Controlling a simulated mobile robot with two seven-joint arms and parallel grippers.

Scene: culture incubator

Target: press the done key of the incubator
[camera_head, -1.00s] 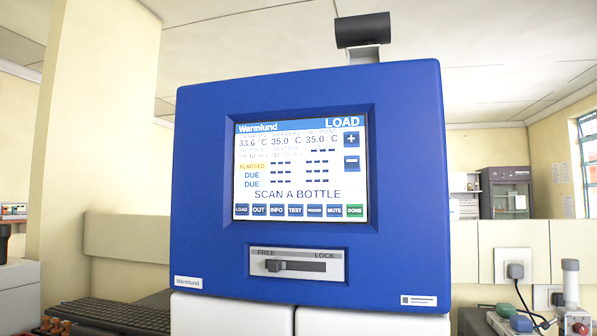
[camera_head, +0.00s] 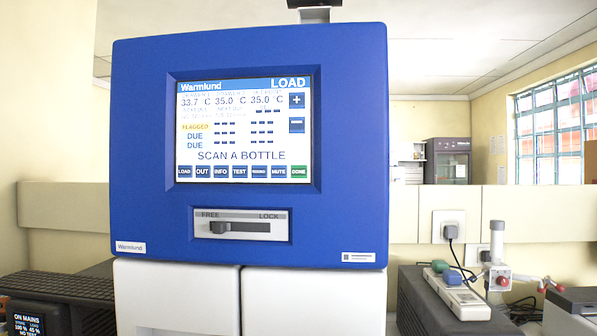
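The blue incubator (camera_head: 350,150) stands upright in the middle of the head view. Its lit screen (camera_head: 245,130) reads LOAD at the top and SCAN A BOTTLE near the bottom. The green DONE key (camera_head: 299,171) is at the right end of the row of keys along the screen's lower edge. Below the screen, the FREE/LOCK slider (camera_head: 220,227) sits towards the FREE side. Neither of my grippers is in view.
At the right, a power strip (camera_head: 455,297) with plugs and a handled device with red knobs (camera_head: 500,270) stand beside the incubator. A small dark display (camera_head: 28,322) reading ON MAINS is at the lower left. A wall socket (camera_head: 449,227) is behind.

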